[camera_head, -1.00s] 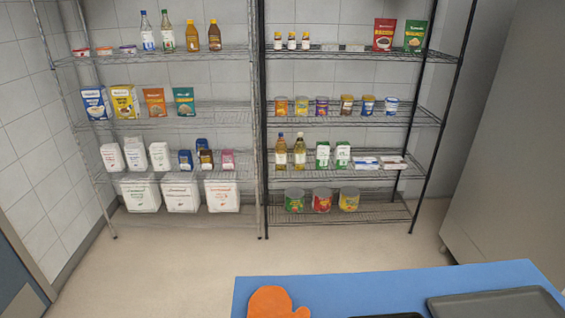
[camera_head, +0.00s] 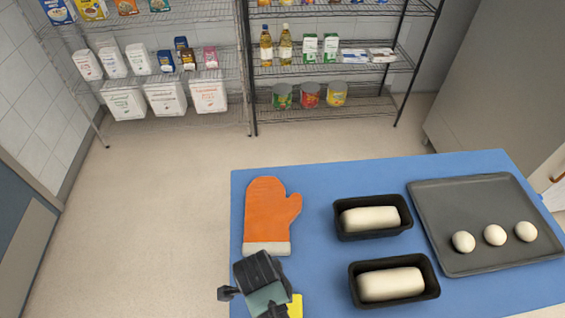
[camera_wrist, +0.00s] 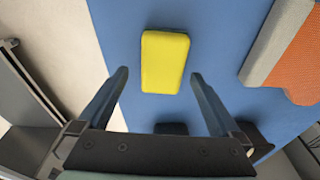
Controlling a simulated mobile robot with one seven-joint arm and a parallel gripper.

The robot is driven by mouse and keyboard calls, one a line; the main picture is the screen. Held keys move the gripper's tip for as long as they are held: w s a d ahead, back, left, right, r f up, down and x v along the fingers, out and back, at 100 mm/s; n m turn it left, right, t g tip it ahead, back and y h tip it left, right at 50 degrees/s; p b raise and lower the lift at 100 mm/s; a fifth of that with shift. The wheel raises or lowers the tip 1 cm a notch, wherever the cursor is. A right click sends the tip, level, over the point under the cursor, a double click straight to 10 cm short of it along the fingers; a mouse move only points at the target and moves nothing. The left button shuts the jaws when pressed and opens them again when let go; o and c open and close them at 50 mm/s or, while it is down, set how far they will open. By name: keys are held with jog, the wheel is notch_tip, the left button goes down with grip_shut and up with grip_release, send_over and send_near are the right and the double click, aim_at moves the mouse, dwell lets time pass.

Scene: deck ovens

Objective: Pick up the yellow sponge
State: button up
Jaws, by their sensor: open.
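The yellow sponge (camera_wrist: 165,62) lies flat on the blue table top (camera_wrist: 120,30). In the wrist view it is ahead of my gripper (camera_wrist: 158,76), roughly centred between the two open fingers. The fingers are apart and nothing is between them in their grip. In the head view only a corner of the sponge (camera_head: 295,306) shows at the lower edge, beside my gripper, which hides the rest. How high the fingertips are above the table I cannot tell.
An orange oven mitt (camera_head: 268,212) lies just behind my gripper. Two black loaf tins (camera_head: 372,234) with dough and a dark tray (camera_head: 447,215) with three dough balls stand to the right. Wire shelves (camera_head: 330,112) stand beyond the floor.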

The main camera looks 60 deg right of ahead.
jog(key=shift+s+d+f, duration=0.1)
jog(key=shift+d+f, duration=0.1)
jog(key=shift+f, duration=0.9)
jog(key=shift+s+d+f, duration=0.1)
jog(key=shift+d+f, duration=0.1)
jog(key=shift+f, duration=0.85)
jog(key=c, duration=1.2)
notch_tip(320, 180, up, 10)
jog(key=shift+r, duration=0.1)
jog(key=shift+c, duration=0.2)
jog(key=o, duration=0.7)
jog(key=c, duration=0.5)
jog(key=shift+c, duration=0.2)
